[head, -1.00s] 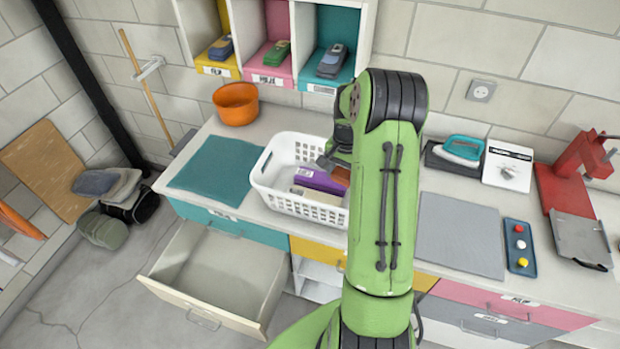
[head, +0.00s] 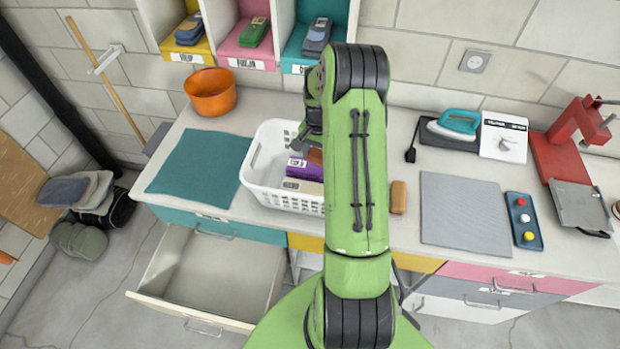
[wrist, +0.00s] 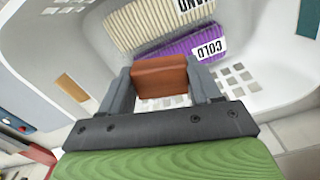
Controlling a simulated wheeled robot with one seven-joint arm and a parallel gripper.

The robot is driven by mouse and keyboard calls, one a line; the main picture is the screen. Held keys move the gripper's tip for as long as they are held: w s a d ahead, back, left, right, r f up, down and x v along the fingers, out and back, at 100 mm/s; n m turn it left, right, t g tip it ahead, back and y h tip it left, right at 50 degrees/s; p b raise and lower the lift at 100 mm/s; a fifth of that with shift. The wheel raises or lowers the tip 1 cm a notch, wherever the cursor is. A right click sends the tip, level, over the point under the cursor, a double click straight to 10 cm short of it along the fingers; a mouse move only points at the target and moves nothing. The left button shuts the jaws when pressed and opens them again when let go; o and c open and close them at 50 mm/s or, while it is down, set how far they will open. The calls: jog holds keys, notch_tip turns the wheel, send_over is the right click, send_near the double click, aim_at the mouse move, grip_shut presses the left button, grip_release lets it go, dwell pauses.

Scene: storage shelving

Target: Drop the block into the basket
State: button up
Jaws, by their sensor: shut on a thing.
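My gripper (wrist: 158,88) is shut on a reddish-brown block (wrist: 160,75), held between its two fingers. In the wrist view the block is over the inside of the white basket (wrist: 262,100). In the head view the block (head: 315,157) shows partly beside my arm, above the right part of the basket (head: 256,186). My arm hides the basket's right side. I cannot tell whether the block touches anything in it.
A teal mat (head: 203,162) and orange pot (head: 210,92) are left of the basket. A tan block (head: 398,197) lies on the counter right of my arm, near a grey mat (head: 463,213). An open drawer (head: 212,268) juts out at front left. Cubbies hang behind the basket.

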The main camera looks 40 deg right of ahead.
jog(key=shift+s+r, duration=0.1)
jog(key=shift+s, duration=0.1)
jog(key=o, duration=1.1)
jog(key=shift+r, duration=0.1)
notch_tip(320, 180, up, 16)
jog(key=shift+f, duration=0.2)
